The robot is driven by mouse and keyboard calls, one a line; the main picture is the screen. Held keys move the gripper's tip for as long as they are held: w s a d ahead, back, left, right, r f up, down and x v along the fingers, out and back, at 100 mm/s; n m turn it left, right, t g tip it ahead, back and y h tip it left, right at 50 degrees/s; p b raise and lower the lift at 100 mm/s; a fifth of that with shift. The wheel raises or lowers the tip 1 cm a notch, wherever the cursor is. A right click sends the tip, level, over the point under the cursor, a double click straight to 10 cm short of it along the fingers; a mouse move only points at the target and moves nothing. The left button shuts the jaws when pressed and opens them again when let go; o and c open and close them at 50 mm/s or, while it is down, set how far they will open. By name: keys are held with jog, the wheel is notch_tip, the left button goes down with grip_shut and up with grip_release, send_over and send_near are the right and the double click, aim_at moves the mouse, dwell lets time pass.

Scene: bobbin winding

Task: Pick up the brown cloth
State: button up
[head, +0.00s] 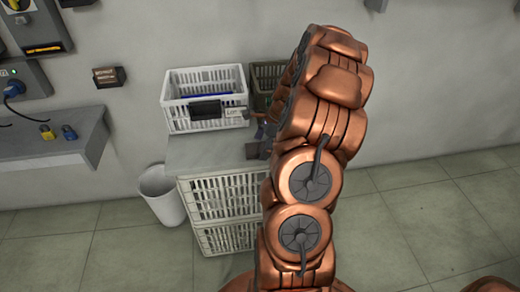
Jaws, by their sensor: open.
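My copper-coloured arm rises through the middle of the head view and bends over at the top. My gripper (258,132) shows only in part, as small dark pieces at the left edge of the arm, above the grey surface beside the white basket. It is open, and the arm hides much of it. I cannot make out a brown cloth; the arm covers part of the area around the baskets.
A white basket (173,118) and a dark basket (262,71) stand on a grey top (205,153) against the wall. White crates (222,188) are below, with a white bin (160,196) at left. A grey shelf (60,150) holds padlocks. The floor at right is clear.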

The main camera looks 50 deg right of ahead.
aim_at(256, 148)
dwell(0.3)
jog(key=shift+f, duration=0.1)
jog(key=c, duration=1.1)
jog(key=shift+c, duration=0.2)
jog(key=shift+r+b, duration=0.4)
jog(key=shift+r, duration=1.7)
jog(key=s+a+r+b, duration=0.1)
jog(key=s+a, duration=0.9)
jog(key=a, duration=0.2)
jog(key=shift+a+r+b, duration=0.15)
jog(key=shift+b, duration=0.2)
jog(key=shift+s, duration=0.1)
